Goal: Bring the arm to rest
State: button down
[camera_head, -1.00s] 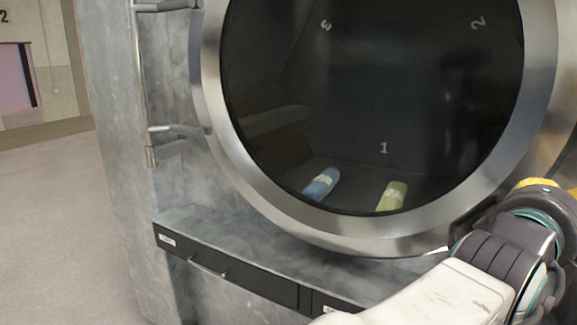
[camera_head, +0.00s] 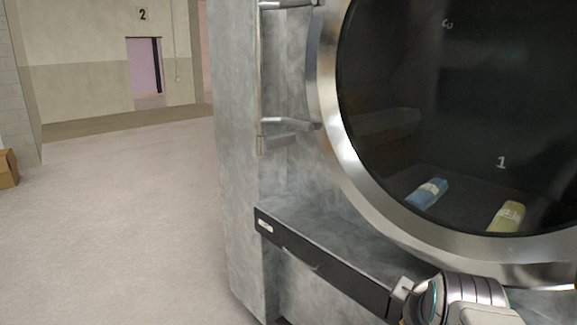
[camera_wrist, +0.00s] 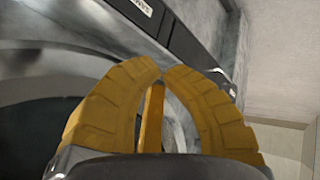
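My arm (camera_head: 455,300) shows at the lower right of the head view, in front of the washer's dark drawer ledge. My gripper (camera_wrist: 161,72) fills the lower middle of the wrist view. Its two yellow fingers curve together and their tips meet or nearly meet, with no object seen between them. In the head view the fingers are almost wholly out of the frame. The wrist view looks past the fingers at the washer's ledge and grey side.
The washer's round opening (camera_head: 365,185) stands at the right, with a blue roll (camera_head: 427,193) and a yellow roll (camera_head: 506,216) inside. Handles (camera_head: 288,124) stick out from its left side. Open floor (camera_head: 120,220) lies left. A cardboard box (camera_head: 8,168) stands at the far left.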

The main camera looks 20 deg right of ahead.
jog(key=s+a+f+g+y, duration=0.2)
jog(key=s+a+f+y, duration=0.15)
jog(key=a, duration=0.55)
jog(key=s+a+f+g+y, duration=0.2)
jog(key=a+f, duration=0.3)
jog(key=a, duration=0.4)
notch_tip(320, 180, up, 14)
jog(key=p, duration=1.3)
jog(key=shift+d+t, duration=0.2)
jog(key=shift+t, duration=0.1)
jog(key=shift+s+h, duration=0.1)
jog(key=shift+h, duration=0.15)
